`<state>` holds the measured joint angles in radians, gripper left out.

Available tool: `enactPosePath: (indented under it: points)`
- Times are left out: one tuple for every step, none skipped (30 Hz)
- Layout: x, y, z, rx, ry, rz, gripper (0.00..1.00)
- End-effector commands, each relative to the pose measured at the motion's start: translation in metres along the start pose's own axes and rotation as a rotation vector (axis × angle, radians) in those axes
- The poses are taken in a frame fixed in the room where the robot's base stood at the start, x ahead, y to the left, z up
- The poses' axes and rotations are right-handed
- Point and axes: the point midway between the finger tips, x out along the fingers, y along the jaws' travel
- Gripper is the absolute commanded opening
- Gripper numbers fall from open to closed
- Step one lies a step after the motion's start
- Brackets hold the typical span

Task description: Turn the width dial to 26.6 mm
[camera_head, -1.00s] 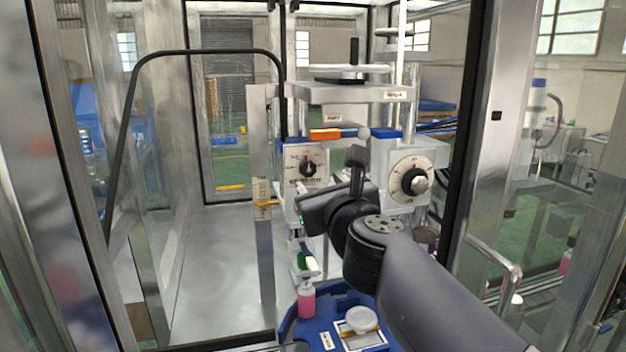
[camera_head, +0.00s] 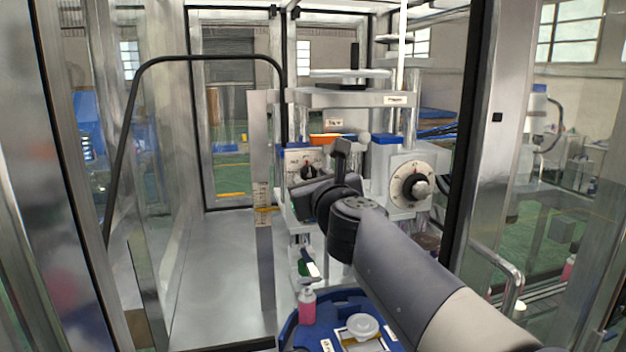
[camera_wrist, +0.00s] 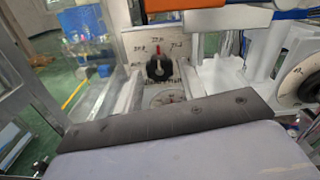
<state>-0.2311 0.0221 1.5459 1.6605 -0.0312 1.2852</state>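A white panel with a black knob (camera_wrist: 158,67) and a red pointer mark stands ahead in the wrist view. I take it as the width dial. Its red mark points about straight up; the printed numbers around it are too blurred to read surely. In the head view the same knob (camera_head: 308,172) is partly hidden behind my arm. My gripper (camera_wrist: 158,88) shows two pale fingers, apart, one on each side below the knob. Nothing is seen between them, and they look short of the knob. In the head view the fingers are mostly hidden.
A second, larger dial (camera_head: 413,187) on a white box is to the right; it also shows at the right edge of the wrist view (camera_wrist: 300,82). An orange block (camera_wrist: 180,4) is above the knob. A pink bottle (camera_head: 307,306) stands on a blue tray (camera_head: 290,328) below.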

Motion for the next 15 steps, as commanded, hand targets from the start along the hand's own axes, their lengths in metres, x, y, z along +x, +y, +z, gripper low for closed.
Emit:
enactPosePath:
  points:
    - [-0.0001, 0.0, 0.0, 0.0, 0.0, 0.0, 0.35]
    - [-0.0001, 0.0, 0.0, 0.0, 0.0, 0.0, 0.32]
    - [-0.0001, 0.0, 0.0, 0.0, 0.0, 0.0, 0.29]
    - [-0.0002, 0.0, 0.0, 0.0, 0.0, 0.0, 0.26]
    - [-0.0002, 0.0, 0.0, 0.0, 0.0, 0.0, 0.24]
    - [-0.0002, 0.0, 0.0, 0.0, 0.0, 0.0, 0.21]
    - [-0.0002, 0.0, -0.0001, 0.0, 0.0, 0.0, 0.18]
    - [-0.0002, 0.0, 0.0, 0.0, 0.0, 0.0, 0.16]
    - [-0.0002, 0.0001, -0.0001, 0.0, 0.0, 0.0, 0.12]
    - [-0.0002, 0.0001, -0.0001, 0.0, 0.0, 0.0, 0.1]
    - [-0.0002, 0.0001, -0.0001, 0.0, 0.0, 0.0, 0.08]
    - [-0.0002, 0.0001, -0.0001, 0.0, 0.0, 0.0, 0.06]
    - [-0.0002, 0.0001, -0.0001, 0.0, 0.0, 0.0, 0.06]
    - [-0.0002, 0.0001, -0.0001, -0.001, 0.0, 0.0, 0.06]
    - [-0.0002, 0.0001, -0.0001, -0.003, 0.0, 0.0, 0.06]
